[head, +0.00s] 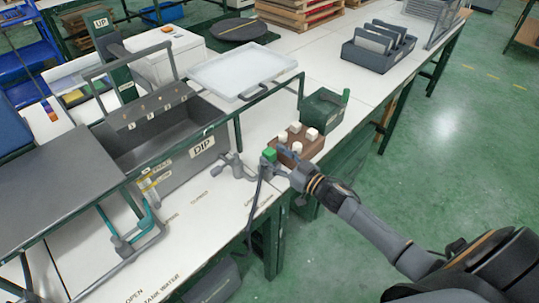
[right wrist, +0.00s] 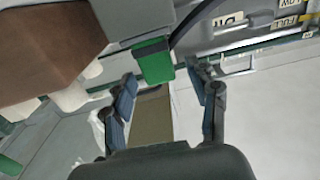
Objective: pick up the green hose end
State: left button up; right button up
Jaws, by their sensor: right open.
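The green hose end (head: 269,154) shows in the head view near the right side of the DIP tank, with a dark hose (head: 256,192) hanging down below it. In the right wrist view the green hose end (right wrist: 154,62) lies ahead of my right gripper (right wrist: 165,92), roughly between the two fingertips in the picture. My right gripper (head: 284,166) is open and empty, just right of the hose end in the head view. I cannot tell whether a finger touches it. My left gripper is not in view.
A brown block with white pegs (head: 294,149) stands close beside the right gripper, with a green box (head: 322,108) behind it. The grey DIP tank (head: 180,165) and a pipe fitting (head: 233,166) are to the left. A white tray (head: 240,72) sits on a green frame.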

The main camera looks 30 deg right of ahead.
jog(key=x, duration=0.2)
jog(key=shift+w+a, duration=0.15)
jog(key=shift+w, duration=0.1)
grip_shut()
